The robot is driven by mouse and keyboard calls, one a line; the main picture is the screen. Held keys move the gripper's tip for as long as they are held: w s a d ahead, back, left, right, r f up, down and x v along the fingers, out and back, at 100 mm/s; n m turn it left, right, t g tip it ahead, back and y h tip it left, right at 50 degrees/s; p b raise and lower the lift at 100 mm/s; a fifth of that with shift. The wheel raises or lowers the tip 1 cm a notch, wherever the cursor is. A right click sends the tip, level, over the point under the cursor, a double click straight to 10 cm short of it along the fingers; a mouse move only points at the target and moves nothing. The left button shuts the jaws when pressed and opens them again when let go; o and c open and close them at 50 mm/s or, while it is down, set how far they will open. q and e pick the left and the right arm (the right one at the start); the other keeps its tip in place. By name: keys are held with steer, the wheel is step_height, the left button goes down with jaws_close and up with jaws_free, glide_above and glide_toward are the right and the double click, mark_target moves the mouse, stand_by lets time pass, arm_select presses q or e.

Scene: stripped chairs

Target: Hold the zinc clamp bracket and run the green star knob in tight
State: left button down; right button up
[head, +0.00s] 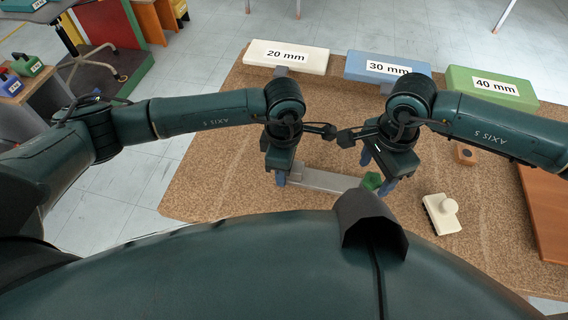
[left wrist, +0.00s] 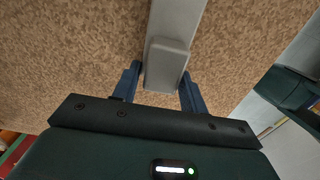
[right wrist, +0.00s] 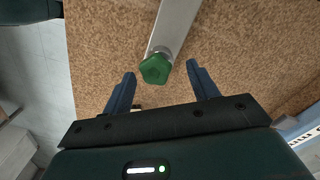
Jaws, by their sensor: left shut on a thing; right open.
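The zinc clamp bracket (head: 325,181) is a long grey bar lying across the brown mat. My left gripper (left wrist: 160,72) is shut on its left end, with a blue finger on each side of the grey end block (left wrist: 167,62). The green star knob (head: 371,181) is at the bar's other end. It also shows in the right wrist view (right wrist: 154,69), at the end of the bar. My right gripper (right wrist: 161,70) is open, its blue fingers apart on either side of the knob, with gaps visible. In the head view the arms partly hide both grippers.
Blocks labelled 20 mm (head: 286,55), 30 mm (head: 388,67) and 40 mm (head: 491,86) stand along the mat's far edge (head: 232,100). A brown board (head: 548,210) is at far right.

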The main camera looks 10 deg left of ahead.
steer(key=shift+n, duration=1.2)
steer(key=n, duration=0.3)
steer(key=shift+n, duration=0.3)
steer(key=n, duration=0.6)
steer(key=shift+n, duration=1.2)
